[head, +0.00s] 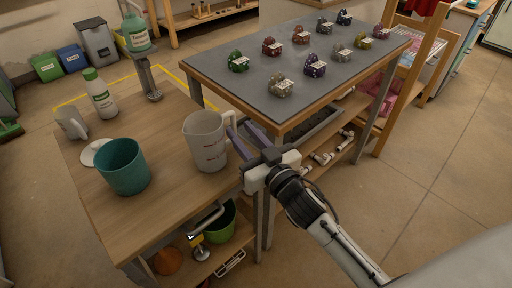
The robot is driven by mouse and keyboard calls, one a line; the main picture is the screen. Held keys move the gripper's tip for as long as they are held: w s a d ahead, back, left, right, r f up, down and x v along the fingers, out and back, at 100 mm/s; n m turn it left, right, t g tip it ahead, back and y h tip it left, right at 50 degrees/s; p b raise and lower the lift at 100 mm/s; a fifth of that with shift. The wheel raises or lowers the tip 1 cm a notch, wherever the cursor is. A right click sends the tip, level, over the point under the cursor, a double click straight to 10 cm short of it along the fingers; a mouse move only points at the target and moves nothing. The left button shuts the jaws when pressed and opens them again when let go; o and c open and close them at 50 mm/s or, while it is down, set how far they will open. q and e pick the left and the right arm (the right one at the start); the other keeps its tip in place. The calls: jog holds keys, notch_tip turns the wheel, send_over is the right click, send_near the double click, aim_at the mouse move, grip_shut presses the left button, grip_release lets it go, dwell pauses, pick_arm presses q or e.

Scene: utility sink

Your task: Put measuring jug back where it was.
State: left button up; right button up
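The measuring jug (204,142) is a translucent whitish jug with red markings. It appears to stand upright on the wooden table (175,205), near its right edge, with its handle toward the right. My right gripper (238,127) reaches in from the lower right, its two fingers spread apart with a gap between them, the tips at the handle. Whether the fingers touch the handle cannot be told. My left gripper is not in view.
A teal bucket (124,167), a white lid-like disc (92,152), a tilted whitish cup (71,123) and a white bottle with a green cap (101,97) are on the table's left part. A grey-topped table (300,95) with several small coloured items stands close behind my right gripper.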

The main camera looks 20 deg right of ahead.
jog(key=s+d, duration=0.1)
jog(key=s, duration=0.6)
jog(key=s+a+f+g, duration=0.1)
jog(key=s+f+g, duration=0.3)
jog(key=s+f, duration=0.5)
jog(key=s+a+f+g, duration=0.1)
jog(key=s+f+g, duration=0.4)
jog(key=s+f, duration=0.5)
notch_tip(320, 180, down, 6)
jog(key=shift+a+f, duration=0.2)
jog(key=shift+a, duration=0.15)
